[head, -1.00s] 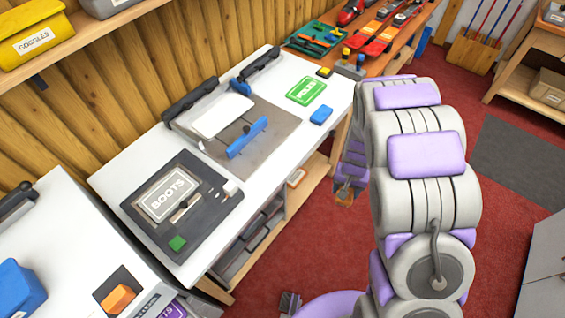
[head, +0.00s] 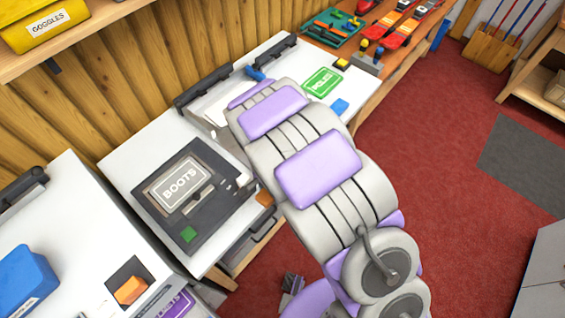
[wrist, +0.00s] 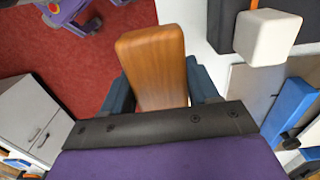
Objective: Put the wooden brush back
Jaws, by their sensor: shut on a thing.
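The wooden brush (wrist: 153,62) shows in the wrist view as a smooth brown block with rounded edges. My gripper (wrist: 161,88) is shut on it, with a dark blue finger on each side. In the head view my arm hides the gripper and most of the brush. Only a small brown end of the brush (head: 265,198) shows beside the arm, near the front edge of the white bench (head: 124,163). The brush's bristles are not visible. In the wrist view it is held left of a white cube-shaped knob (wrist: 267,37), apart from it.
The dark BOOTS panel (head: 214,222) lies on the bench left of my arm. A green card (head: 322,82) and a blue block (head: 339,106) lie beyond the arm. A blue bar (wrist: 289,112) is close on the right in the wrist view. Red floor (head: 430,160) is open at right.

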